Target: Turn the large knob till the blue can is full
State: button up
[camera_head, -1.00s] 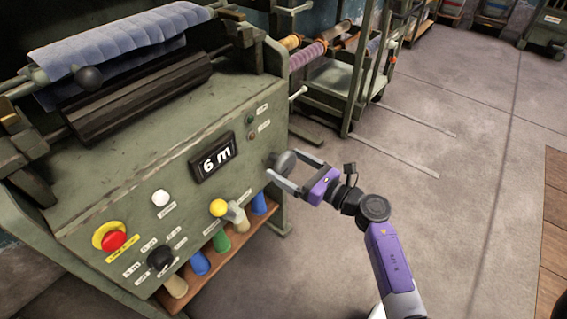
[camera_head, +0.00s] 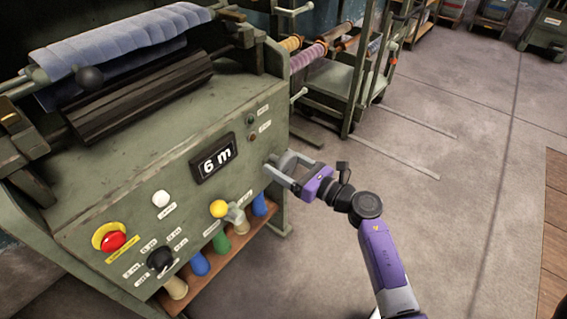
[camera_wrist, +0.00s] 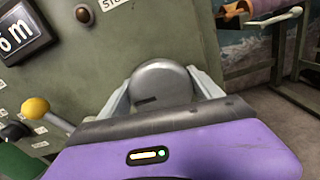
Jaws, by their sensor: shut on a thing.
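The large grey round knob (camera_head: 287,159) sits at the right end of the green machine's front panel. It fills the middle of the wrist view (camera_wrist: 162,80), with a dark slot mark on its face at the lower left. My gripper (camera_head: 277,166) has one finger on each side of the knob and is shut on it. The display (camera_head: 213,158) on the panel reads "6 m". I see no blue can; two blue rounded objects (camera_head: 200,263) stick out below the panel, partly hidden by it.
The panel also carries a red stop button (camera_head: 113,240), a white button (camera_head: 160,198), a black knob (camera_head: 159,258) and a yellow-ball lever (camera_head: 219,208). A rack with rolls (camera_head: 308,57) stands behind. The concrete floor (camera_head: 440,200) at the right is clear.

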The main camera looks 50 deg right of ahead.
jog(key=shift+r+m+p, duration=0.1)
jog(key=shift+m+p, duration=0.2)
jog(key=shift+p, duration=0.05)
jog(key=shift+r+m+p, duration=0.1)
jog(key=shift+m+p, duration=0.4)
jog(key=shift+p, duration=0.2)
jog(key=m+p, duration=0.2)
jog(key=shift+m+p, duration=0.3)
jog(key=m+p, duration=0.3)
jog(key=shift+d+m, duration=0.1)
jog(key=shift+m, duration=0.2)
jog(key=m+p, duration=0.2)
jog(key=m, duration=0.1)
jog(key=shift+m, duration=0.4)
jog(key=m+p, duration=0.1)
jog(key=m, duration=0.1)
jog(key=m+p, duration=0.1)
jog(key=m, duration=0.1)
jog(key=m+p, duration=0.1)
jog(key=m, duration=0.1)
jog(key=shift+f+p, duration=0.3)
jog(key=shift+p, duration=0.05)
jog(key=m+p, duration=0.2)
jog(key=m, duration=0.4)
jog(key=shift+f, duration=0.2)
